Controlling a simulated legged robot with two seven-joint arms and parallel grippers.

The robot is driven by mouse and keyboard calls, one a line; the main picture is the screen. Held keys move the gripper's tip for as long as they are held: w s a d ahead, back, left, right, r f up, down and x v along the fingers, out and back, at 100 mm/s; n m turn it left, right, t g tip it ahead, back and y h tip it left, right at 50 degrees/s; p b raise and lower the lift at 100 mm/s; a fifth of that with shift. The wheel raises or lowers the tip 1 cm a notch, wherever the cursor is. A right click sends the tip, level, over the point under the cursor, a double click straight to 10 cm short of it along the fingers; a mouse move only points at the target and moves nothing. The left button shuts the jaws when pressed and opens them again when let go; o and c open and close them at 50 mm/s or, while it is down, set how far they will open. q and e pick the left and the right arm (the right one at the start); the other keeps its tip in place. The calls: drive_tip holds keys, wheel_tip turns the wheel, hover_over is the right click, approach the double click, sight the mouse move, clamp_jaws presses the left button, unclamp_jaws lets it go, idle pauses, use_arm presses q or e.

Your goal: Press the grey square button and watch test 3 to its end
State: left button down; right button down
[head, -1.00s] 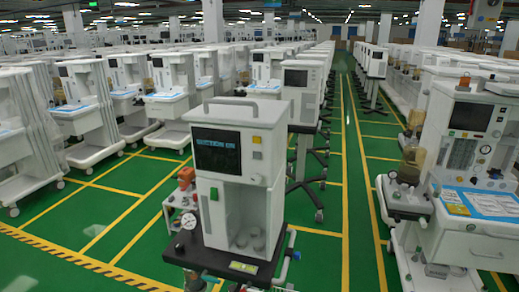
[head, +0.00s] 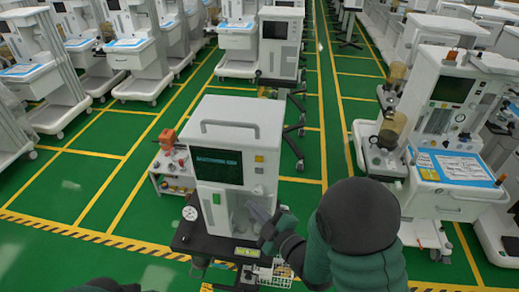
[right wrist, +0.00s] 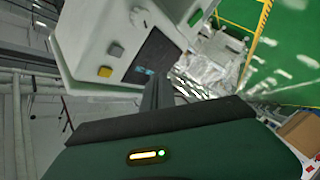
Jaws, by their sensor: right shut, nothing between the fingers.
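A white boxy machine (head: 240,108) with a top handle stands on a dark cart top. Its dark screen (head: 217,165) shows a line of cyan text too small to read. Right of the screen is a yellow square button (head: 259,158), with the grey square button (head: 259,170) below it. The right wrist view also shows the grey button (right wrist: 115,50), the yellow one (right wrist: 105,71) and the screen (right wrist: 152,58). My right gripper (head: 256,212) is shut and empty in front of the machine's lower right, below the buttons and apart from the grey one.
A small trolley with an orange item (head: 168,138) stands left of the machine. A larger anaesthesia cart (head: 448,180) stands to the right. Rows of similar carts fill the back. Green floor with yellow lines lies open on the left.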

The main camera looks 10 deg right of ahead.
sight(259, 171)
use_arm(q)
drive_tip(key=shift+s+d+r+p, duration=0.1)
drive_tip(key=shift+r+p, duration=0.05)
drive_tip(key=shift+r, duration=0.2)
drive_tip(key=shift+s+d+r+p, duration=0.1)
drive_tip(key=shift+r+p, duration=0.05)
drive_tip(key=shift+r, duration=0.2)
use_arm(e)
drive_tip(key=shift+y, duration=0.3)
drive_tip(key=shift+w+d+r, duration=0.2)
drive_tip(key=shift+w+d, duration=0.4)
drive_tip(key=shift+w, duration=0.65)
drive_tip(key=shift+w+d+r, duration=0.25)
drive_tip(key=shift+w+d, duration=0.4)
drive_tip(key=shift+w, duration=0.65)
drive_tip(key=shift+w+d+r, duration=0.2)
drive_tip(key=shift+w+d, duration=0.4)
drive_tip(key=shift+w, duration=0.65)
use_arm(q)
drive_tip(key=shift+a, duration=0.2)
use_arm(e)
drive_tip(key=shift+a, duration=0.25)
use_arm(q)
drive_tip(key=shift+d, duration=0.1)
use_arm(e)
drive_tip(key=shift+d, duration=0.15)
use_arm(q)
drive_tip(key=shift+f, duration=0.15)
use_arm(e)
drive_tip(key=shift+w, duration=0.1)
